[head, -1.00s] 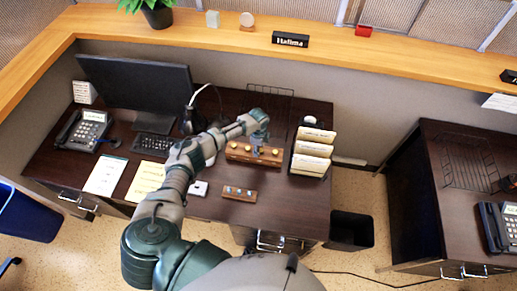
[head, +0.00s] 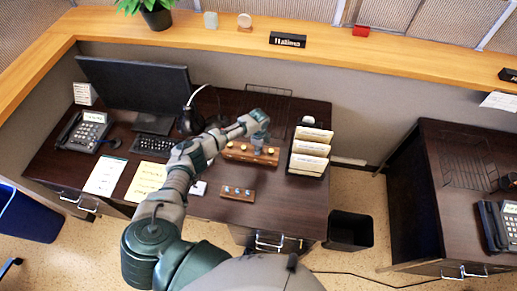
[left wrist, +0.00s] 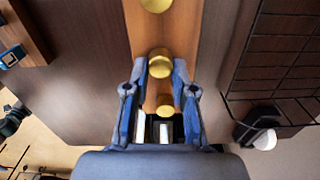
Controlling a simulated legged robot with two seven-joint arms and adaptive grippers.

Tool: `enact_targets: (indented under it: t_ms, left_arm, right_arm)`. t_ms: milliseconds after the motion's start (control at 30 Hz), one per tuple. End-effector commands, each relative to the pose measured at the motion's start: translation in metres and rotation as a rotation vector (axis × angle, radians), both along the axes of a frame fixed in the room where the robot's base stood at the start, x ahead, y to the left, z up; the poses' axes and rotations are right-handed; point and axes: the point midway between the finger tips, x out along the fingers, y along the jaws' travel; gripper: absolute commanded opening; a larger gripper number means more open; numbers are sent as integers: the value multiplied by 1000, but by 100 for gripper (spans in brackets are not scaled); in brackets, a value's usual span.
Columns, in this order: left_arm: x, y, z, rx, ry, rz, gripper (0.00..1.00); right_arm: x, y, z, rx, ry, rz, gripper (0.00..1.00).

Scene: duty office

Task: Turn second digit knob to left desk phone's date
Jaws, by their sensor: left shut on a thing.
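The wooden block with a row of gold knobs (head: 236,153) lies on the left desk, and it also runs up the middle of the left wrist view (left wrist: 184,25). My left gripper (left wrist: 160,68) is over this block, shut on one gold knob (left wrist: 159,64). Another gold knob shows above it and one below, between the fingers. In the head view my left gripper (head: 263,147) hides part of the row, so I cannot tell the knob's place there. The left desk phone (head: 84,131) has a lit display, too small to read. My right gripper is out of view.
A smaller wooden block with blue-topped parts (head: 238,193) lies in front. A black holder with cards (head: 310,150) stands close on the right. A wire tray (head: 268,99) and headphones (head: 190,121) are behind. Papers (head: 105,175) lie left. Bare desk lies at front right.

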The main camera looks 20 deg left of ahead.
Motion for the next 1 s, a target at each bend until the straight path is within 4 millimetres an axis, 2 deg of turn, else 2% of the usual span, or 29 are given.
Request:
enact_targets:
  t_ms: [33, 267, 500, 1000]
  left_arm:
    - [-4, 3, -5, 8, 11, 9, 0]
    - [-5, 2, -5, 6, 15, 97, 0]
    - [-6, 0, -5, 3, 17, 269, 0]
    - [-6, -2, -6, 2, 18, 570, 0]
  right_arm:
    - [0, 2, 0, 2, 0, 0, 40]
    - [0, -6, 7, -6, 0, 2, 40]
    - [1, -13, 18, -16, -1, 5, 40]
    - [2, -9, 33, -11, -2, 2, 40]
